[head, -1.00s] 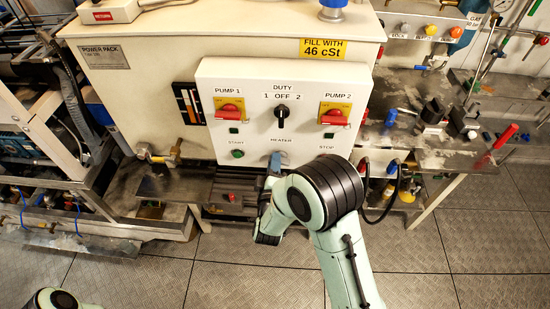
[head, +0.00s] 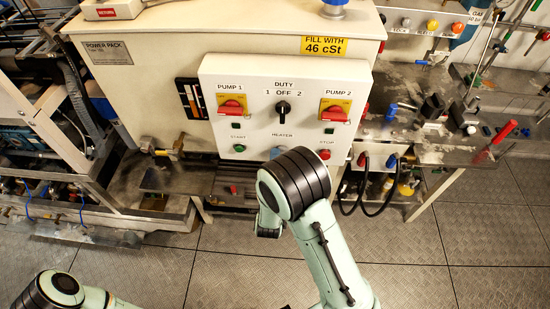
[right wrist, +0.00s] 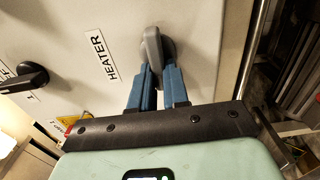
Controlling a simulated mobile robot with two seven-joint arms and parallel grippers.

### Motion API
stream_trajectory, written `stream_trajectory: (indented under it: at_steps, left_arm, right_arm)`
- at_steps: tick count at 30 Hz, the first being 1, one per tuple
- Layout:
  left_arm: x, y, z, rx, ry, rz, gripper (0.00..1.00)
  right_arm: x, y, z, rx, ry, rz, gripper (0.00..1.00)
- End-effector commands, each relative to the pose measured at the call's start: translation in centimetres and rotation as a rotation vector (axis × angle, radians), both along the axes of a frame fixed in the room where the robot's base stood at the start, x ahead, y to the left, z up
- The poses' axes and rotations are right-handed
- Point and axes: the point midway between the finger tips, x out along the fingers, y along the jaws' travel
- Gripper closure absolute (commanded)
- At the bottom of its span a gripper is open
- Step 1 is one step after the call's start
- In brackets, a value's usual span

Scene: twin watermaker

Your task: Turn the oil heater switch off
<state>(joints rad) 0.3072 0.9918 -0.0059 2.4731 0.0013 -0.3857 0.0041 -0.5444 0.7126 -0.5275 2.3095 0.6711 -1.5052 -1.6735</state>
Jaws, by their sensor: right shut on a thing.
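The heater switch (right wrist: 153,48) is a grey lever on a round dark base, beside the HEATER label (right wrist: 98,56) in the right wrist view. My right gripper (right wrist: 157,72) has blue fingers shut on this lever, one on each side of its lower end. In the head view, the HEATER label (head: 282,135) is on the white control panel (head: 250,120). A blue fingertip of my right gripper (head: 277,153) shows just below it; my arm hides the rest. The switch is not clear in the head view. My left gripper is out of view.
The panel also carries the PUMP 1 switch (head: 232,108), the DUTY knob (head: 283,108), the PUMP 2 switch (head: 334,110), the green START button (head: 239,148) and the red STOP button (head: 325,154). A cluttered bench (head: 440,150) stands right. The floor in front is clear.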

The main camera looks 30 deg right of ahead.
Motion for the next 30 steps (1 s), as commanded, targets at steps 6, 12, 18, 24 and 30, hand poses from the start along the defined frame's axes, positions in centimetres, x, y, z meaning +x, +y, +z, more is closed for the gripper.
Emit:
stream_trajectory:
  at_steps: [6, 12, 18, 24, 30]
  left_arm:
    - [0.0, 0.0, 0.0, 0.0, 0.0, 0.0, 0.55]
    - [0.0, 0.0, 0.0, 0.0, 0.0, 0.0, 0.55]
    - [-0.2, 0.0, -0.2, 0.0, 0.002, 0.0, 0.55]
    - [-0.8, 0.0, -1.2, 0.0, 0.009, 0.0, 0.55]
    - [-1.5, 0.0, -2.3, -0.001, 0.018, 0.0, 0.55]
  right_arm:
    - [0.0, 0.0, 0.0, -0.002, 0.002, 0.001, 0.6]
    - [0.0, 0.0, 0.0, -0.001, 0.002, 0.001, 0.6]
    - [-0.6, 0.4, -0.1, 0.001, 0.001, 0.001, 0.6]
    - [-3.5, 2.3, -0.3, 0.003, 0.004, 0.006, 0.6]
    - [-7.8, 5.0, -0.3, 0.0, 0.004, 0.007, 0.6]
